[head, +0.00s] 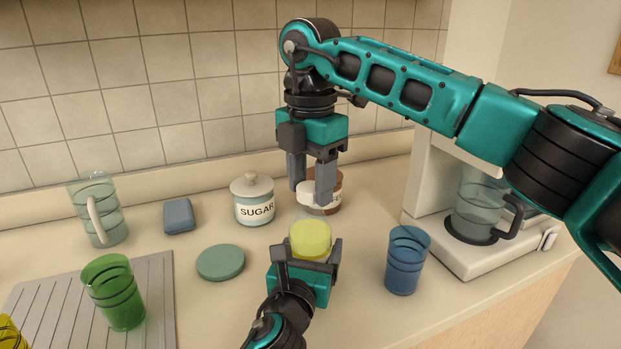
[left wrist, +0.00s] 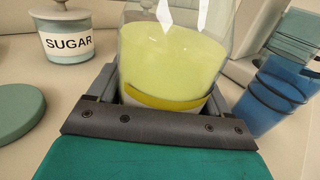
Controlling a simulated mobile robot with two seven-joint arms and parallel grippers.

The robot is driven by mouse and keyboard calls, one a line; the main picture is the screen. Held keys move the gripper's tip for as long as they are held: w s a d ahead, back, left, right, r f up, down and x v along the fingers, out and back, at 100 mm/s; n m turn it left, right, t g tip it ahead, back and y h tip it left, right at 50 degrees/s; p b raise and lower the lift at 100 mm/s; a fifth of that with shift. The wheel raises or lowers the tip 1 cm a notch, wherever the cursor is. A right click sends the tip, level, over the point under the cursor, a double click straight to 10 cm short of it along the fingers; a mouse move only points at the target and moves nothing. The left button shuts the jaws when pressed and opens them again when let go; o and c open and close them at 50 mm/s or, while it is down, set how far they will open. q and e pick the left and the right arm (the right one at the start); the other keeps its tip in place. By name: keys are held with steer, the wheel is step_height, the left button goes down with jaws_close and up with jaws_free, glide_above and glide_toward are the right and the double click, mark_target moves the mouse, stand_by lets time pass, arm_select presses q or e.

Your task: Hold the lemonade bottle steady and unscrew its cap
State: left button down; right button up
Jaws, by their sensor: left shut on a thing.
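The lemonade bottle (head: 310,240) is clear with pale yellow liquid and stands upright on the counter. My left gripper (head: 305,262) is shut around its body from the near side. The left wrist view shows the bottle (left wrist: 172,60) close up between the jaws, its top out of frame. My right gripper (head: 311,190) points down just above the bottle. A white cap (head: 306,195) shows between its fingers, partly hidden by them. I cannot tell whether the fingers press on the cap or whether it still touches the bottle.
A sugar jar (head: 254,205) and a green disc (head: 220,262) lie left of the bottle; a brown jar (head: 334,186) is behind. A blue cup (head: 407,260) and a coffee maker (head: 470,252) stand right. A green cup (head: 113,291) stands on a grooved mat (head: 45,300).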

steer(key=c, duration=0.7)
steer(key=n, duration=0.7)
steer(key=shift+n, duration=0.3)
steer(key=n, duration=0.3)
steer(key=shift+n, duration=0.4)
steer(key=n, duration=0.5)
steer(key=shift+r+n, duration=0.1)
steer(key=shift+n, duration=0.2)
steer(key=n, duration=0.5)
steer(key=shift+n, duration=0.3)
steer(key=n, duration=0.3)
steer(key=shift+n, duration=0.4)
steer(key=n, duration=0.5)
steer(key=shift+n, duration=0.3)
steer(key=n, duration=0.4)
